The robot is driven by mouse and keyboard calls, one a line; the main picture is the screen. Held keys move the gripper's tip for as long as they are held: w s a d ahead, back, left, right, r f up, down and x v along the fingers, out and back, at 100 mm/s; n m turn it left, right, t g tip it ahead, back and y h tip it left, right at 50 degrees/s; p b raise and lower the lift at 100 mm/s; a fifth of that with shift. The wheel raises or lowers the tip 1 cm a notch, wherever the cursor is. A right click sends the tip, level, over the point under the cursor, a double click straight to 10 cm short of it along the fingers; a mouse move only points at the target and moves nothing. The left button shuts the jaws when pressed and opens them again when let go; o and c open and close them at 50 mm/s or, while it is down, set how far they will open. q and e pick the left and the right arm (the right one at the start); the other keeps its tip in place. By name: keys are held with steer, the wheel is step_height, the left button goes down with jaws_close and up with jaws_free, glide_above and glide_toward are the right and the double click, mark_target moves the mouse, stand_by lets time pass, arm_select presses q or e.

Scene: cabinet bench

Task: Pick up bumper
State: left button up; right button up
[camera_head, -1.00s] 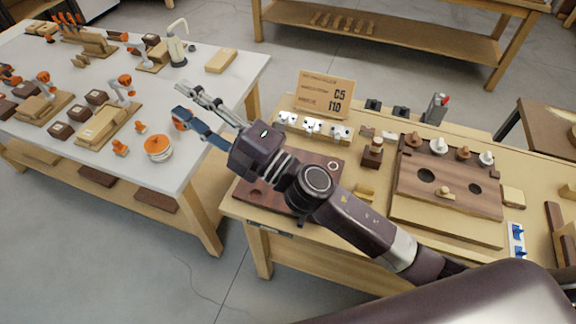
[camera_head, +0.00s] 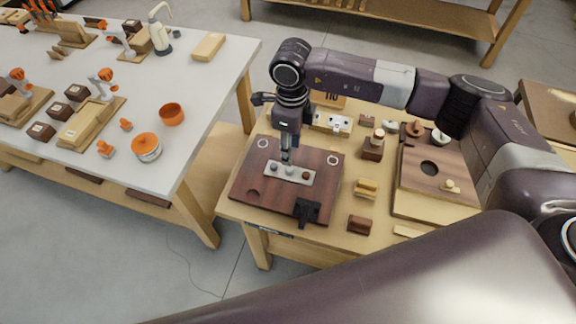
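My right gripper (camera_head: 287,157) points straight down over a dark red-brown wooden panel (camera_head: 252,178) on the wooden bench. Its fingertips are at or just above a light grey plate (camera_head: 272,172) lying on the panel. The plate bears a few small round pieces, one of them a brown one (camera_head: 306,176). I cannot tell for sure which piece is the bumper, or whether the fingers touch or hold one. The fingers look narrow from this side, and their gap is hidden. My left gripper is not in view.
A black bracket (camera_head: 307,210) sits at the panel's front right edge. Small wooden blocks (camera_head: 366,188) and a brown board with a round hole (camera_head: 415,188) lie to the right. The grey table (camera_head: 205,90) at left holds an orange bowl (camera_head: 172,113) and a round orange-rimmed container (camera_head: 147,147).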

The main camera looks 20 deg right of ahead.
mark_target(290, 169)
steer(key=f+p, duration=0.1)
steer(key=f, duration=0.1)
steer(key=f+p, duration=0.1)
steer(key=f, duration=0.1)
steer(key=f+p, duration=0.1)
steer(key=f, duration=0.2)
steer(key=shift+s+a, duration=0.15)
steer(key=shift+s, duration=0.1)
steer(key=shift+f, duration=0.25)
steer(key=c, duration=0.8)
